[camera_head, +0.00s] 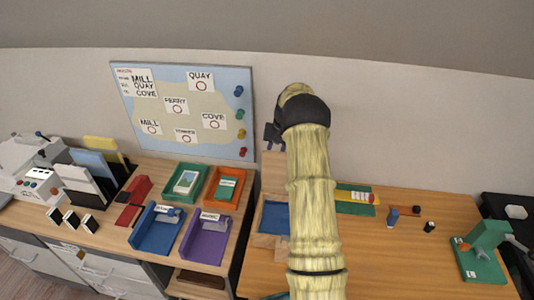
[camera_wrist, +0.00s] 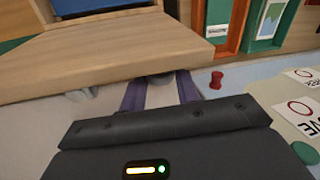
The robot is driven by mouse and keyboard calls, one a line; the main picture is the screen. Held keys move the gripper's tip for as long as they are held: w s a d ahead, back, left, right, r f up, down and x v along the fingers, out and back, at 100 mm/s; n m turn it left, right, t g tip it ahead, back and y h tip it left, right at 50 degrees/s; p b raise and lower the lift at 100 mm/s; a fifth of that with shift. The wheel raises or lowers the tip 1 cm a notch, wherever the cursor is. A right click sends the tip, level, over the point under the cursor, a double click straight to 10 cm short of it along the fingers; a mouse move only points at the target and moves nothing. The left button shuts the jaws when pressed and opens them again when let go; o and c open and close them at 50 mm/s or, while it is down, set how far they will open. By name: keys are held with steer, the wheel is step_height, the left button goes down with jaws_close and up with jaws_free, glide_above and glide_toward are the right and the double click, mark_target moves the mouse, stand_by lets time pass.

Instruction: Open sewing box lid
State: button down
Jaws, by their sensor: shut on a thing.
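The sewing box (camera_head: 266,241) is light wood with a blue inside, on the desk and partly hidden behind my arm. Its wooden lid (camera_head: 273,172) stands raised at the back of the box, with the blue inside showing in front of it. In the wrist view the lid (camera_wrist: 80,62) is a broad wooden board across the upper left. My gripper (camera_head: 272,136) is at the lid's upper edge. In the wrist view its two fingers (camera_wrist: 160,92) are at the lid's edge, around a small grey part, and shut on it. The exact contact is partly hidden.
A map board (camera_head: 185,112) with pins hangs on the wall left of my gripper. Green (camera_head: 169,193) and orange (camera_head: 211,196) trays stand left of the box, with blue and purple trays in front. A green device (camera_head: 484,250) stands far right.

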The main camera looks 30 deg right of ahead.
steer(key=shift+w+d, duration=0.25)
steer(key=shift+d, duration=0.15)
steer(key=shift+f, duration=0.1)
steer(key=c, duration=1.1)
jaws_free()
steer(key=shift+o, duration=0.2)
steer(key=shift+a, duration=0.15)
steer(key=shift+w, duration=0.1)
step_height(320, 180, up, 12)
steer(key=s+d+b, duration=0.1)
steer(key=d, duration=0.1)
steer(key=shift+s+f, duration=0.15)
